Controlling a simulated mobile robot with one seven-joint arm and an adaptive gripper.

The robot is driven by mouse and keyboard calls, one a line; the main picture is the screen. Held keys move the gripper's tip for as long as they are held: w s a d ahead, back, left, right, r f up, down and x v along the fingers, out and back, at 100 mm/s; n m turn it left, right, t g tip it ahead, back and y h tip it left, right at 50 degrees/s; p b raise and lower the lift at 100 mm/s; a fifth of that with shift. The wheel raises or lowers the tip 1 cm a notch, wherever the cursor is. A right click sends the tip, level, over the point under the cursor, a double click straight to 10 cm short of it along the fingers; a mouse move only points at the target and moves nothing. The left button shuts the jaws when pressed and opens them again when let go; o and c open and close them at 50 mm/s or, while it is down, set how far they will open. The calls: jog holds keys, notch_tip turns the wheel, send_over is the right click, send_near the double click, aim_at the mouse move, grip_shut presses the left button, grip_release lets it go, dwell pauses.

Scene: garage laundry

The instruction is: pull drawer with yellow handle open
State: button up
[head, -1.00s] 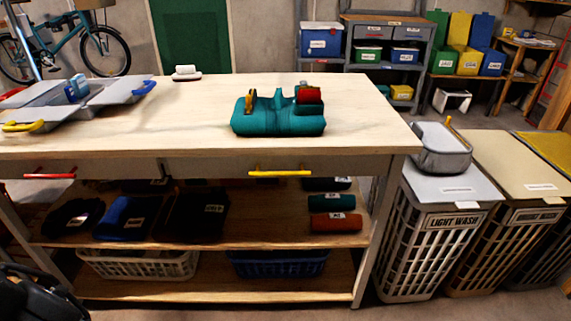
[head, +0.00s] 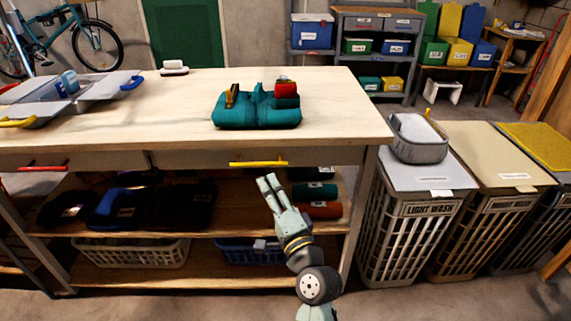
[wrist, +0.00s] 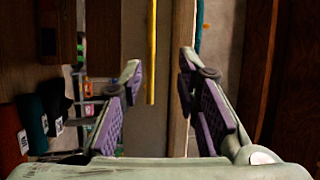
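The yellow handle (head: 258,163) is a bar on the grey drawer front (head: 320,156) under the right part of the wooden tabletop. The drawer looks shut, level with the table's edge. My gripper (head: 267,182) reaches up from below, with its fingertips just under and in front of the handle. In the wrist view, the handle (wrist: 152,50) runs lengthwise ahead of the gap between the fingers (wrist: 160,78), nearer the left one. The fingers are apart with nothing between them, and I see no contact with the handle.
A red handle (head: 42,168) is on the drawer to the left. Laundry hampers (head: 408,235) stand right of the table. A teal bag (head: 257,112) lies on the tabletop (head: 345,120).

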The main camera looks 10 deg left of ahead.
aim_at(259, 163)
jog(key=shift+m, duration=0.3)
jog(key=p+x, duration=0.1)
jog(key=x, duration=0.5)
jog(key=w+f+p+x, duration=0.1)
jog(key=x, duration=0.3)
jog(key=shift+s+d+f+p, duration=0.1)
jog(key=shift+d+p, duration=0.25)
jog(key=shift+d, duration=0.05)
jog(key=shift+c, duration=0.2)
grip_shut()
